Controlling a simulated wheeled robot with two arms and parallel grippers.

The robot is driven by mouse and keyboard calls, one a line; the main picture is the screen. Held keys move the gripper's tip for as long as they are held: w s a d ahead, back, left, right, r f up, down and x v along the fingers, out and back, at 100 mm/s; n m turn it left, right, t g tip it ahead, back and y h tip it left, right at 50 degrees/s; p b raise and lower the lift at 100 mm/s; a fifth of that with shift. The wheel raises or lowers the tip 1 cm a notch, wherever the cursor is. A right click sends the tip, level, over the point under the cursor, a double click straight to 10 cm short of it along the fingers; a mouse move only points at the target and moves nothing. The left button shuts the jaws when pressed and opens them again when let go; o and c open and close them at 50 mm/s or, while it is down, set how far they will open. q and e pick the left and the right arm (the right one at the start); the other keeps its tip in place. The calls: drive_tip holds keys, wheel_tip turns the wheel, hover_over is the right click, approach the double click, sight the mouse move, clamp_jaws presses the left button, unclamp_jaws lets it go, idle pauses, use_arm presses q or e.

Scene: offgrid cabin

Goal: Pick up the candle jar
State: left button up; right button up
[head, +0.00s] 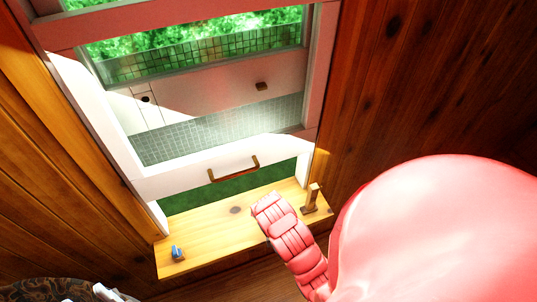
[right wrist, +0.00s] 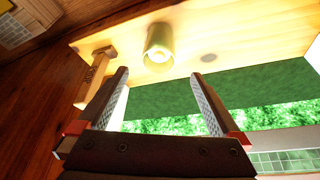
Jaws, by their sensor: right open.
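The candle jar (right wrist: 158,45) is a greenish-gold cylinder with a glowing, lighter rim in the right wrist view. It stands on the pale wooden windowsill (right wrist: 190,25). My right gripper (right wrist: 159,74) is open, with its two dark fingers apart and pointing towards the jar. The jar is just beyond the fingertips, roughly centred between them, and nothing is held. In the head view my red right arm reaches over the sill and the jar is not visible there. My left gripper does not show clearly in either view.
A brown wooden object (head: 312,200) stands at the sill's right end; it is also close to the left finger in the right wrist view (right wrist: 96,76). A small blue object (head: 177,253) sits at the sill's left end. A white-framed window with a handle (head: 233,170) rises behind the sill.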

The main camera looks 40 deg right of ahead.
drive_tip(key=b+x, duration=0.3)
drive_tip(key=x, duration=0.9)
drive_tip(key=shift+w+b, duration=0.15)
drive_tip(key=shift+b, duration=0.25)
drive_tip(key=b+x, duration=0.1)
drive_tip(key=x, duration=0.3)
drive_tip(key=shift+w+d+f+b, duration=0.1)
drive_tip(key=shift+w+d+b, duration=0.1)
drive_tip(key=shift+b, duration=0.2)
drive_tip(key=c, duration=0.8)
drive_tip(key=shift+o, duration=0.2)
drive_tip(key=shift+r, duration=0.2)
